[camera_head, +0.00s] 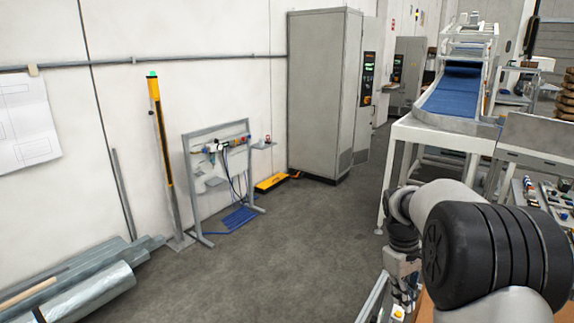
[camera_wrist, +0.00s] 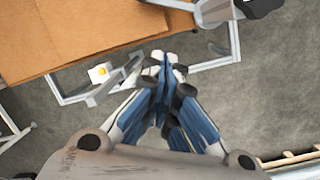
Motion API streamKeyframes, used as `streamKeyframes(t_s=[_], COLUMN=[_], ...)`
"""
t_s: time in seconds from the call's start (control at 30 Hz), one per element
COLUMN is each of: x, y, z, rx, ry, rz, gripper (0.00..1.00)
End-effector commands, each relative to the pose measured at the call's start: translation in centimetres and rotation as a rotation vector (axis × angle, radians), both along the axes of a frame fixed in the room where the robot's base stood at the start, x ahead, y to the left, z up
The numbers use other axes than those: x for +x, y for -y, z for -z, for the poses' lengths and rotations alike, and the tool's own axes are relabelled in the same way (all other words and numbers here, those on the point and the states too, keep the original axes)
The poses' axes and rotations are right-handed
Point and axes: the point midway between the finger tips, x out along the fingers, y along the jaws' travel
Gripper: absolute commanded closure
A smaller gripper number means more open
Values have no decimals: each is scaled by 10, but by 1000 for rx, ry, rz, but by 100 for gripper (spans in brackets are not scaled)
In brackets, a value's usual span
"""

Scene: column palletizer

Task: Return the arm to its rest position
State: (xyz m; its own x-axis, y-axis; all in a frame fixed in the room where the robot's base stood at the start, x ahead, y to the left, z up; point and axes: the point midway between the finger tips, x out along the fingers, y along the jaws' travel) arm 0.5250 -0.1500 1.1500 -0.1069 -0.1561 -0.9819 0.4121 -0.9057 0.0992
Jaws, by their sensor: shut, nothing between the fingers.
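My arm shows large at the lower right of the head view, with a black ribbed joint and pale grey links. My gripper shows in the wrist view (camera_wrist: 163,58), with blue and white fingers. The fingertips are together with nothing between them. Below the fingers I see grey floor and a thin metal frame. In the head view the gripper itself cannot be made out for sure.
A brown-topped surface (camera_wrist: 90,35) lies at the upper left of the wrist view. In the head view, a blue conveyor (camera_head: 450,95), a grey cabinet (camera_head: 318,95) and a metal stand (camera_head: 220,165) stand around. Wrapped lengths (camera_head: 75,290) lie at the left wall. The middle floor is clear.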

Motion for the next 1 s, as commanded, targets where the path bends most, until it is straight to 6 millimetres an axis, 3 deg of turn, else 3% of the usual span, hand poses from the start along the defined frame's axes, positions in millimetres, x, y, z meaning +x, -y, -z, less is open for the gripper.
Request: streamKeyframes(t_s=[0.03,0.2,0.43,0.57,0.7,0.83,1.0], x=[-12,-60,-141,-190,-237,-267,-284], y=[-13,-50,-95,-116,-133,-144,-149], z=[-21,-71,-107,-109,-98,-85,-74], rx=[0,19,65,103,150,188,212], ry=[41,155,307,387,463,511,540], rz=[18,93,198,256,314,357,385], gripper=[100,100,100,100,100,100,100])
